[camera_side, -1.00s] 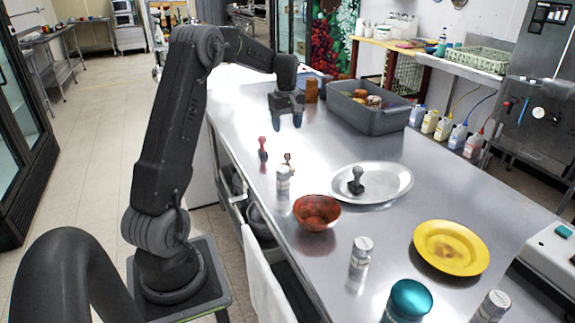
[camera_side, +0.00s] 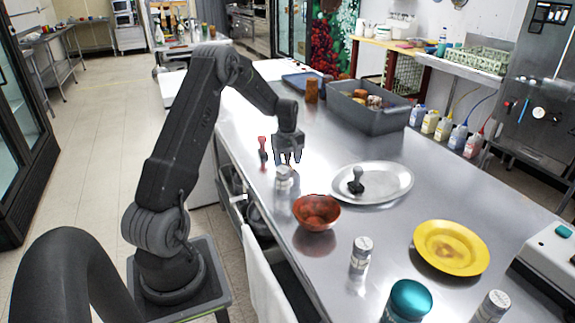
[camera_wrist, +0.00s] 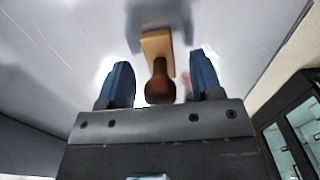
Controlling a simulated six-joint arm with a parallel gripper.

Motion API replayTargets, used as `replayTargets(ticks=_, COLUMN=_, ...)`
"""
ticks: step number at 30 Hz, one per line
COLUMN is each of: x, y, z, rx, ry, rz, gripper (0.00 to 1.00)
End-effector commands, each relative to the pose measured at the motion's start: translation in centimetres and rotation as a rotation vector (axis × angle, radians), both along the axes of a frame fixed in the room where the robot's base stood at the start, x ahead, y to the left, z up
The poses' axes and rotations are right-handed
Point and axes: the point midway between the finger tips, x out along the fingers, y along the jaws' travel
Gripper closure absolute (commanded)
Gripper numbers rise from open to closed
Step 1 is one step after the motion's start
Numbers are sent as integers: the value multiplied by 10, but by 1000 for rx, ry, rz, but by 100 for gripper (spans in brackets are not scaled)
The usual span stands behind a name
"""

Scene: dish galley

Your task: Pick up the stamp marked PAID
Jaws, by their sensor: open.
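My gripper (camera_side: 288,160) is open, pointing down over the left part of the steel counter. In the wrist view a stamp with a brown rounded handle and a tan block base (camera_wrist: 158,72) shows between the two blue fingers, with a gap on each side. In the side view my gripper largely hides the spot where this small stamp stood. A red stamp (camera_side: 262,148) stands just left of my gripper. A dark stamp (camera_side: 356,182) stands on an oval metal plate (camera_side: 395,184) to the right. I cannot read PAID on any of them.
A white-capped jar (camera_side: 284,178) stands close in front of my gripper. A red-brown bowl (camera_side: 316,212), a yellow plate (camera_side: 450,248), another jar (camera_side: 361,254) and a teal-topped item (camera_side: 409,300) are nearer the camera. A grey bin (camera_side: 372,117) stands behind.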

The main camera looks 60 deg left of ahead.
Motion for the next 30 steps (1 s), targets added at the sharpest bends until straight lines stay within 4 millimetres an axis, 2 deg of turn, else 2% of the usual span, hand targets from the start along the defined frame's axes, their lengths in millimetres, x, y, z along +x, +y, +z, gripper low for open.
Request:
replayTargets(ticks=3, x=0, y=0, z=-12, rx=-1, ry=1, rz=0, gripper=40)
replayTargets(ticks=11, x=0, y=0, z=-14, rx=0, ry=0, rz=0, gripper=40)
replayTargets(ticks=27, x=0, y=0, z=-14, rx=0, ry=0, rz=0, gripper=91)
replayTargets(ticks=30, x=0, y=0, z=-14, rx=0, ry=-1, rz=0, gripper=94)
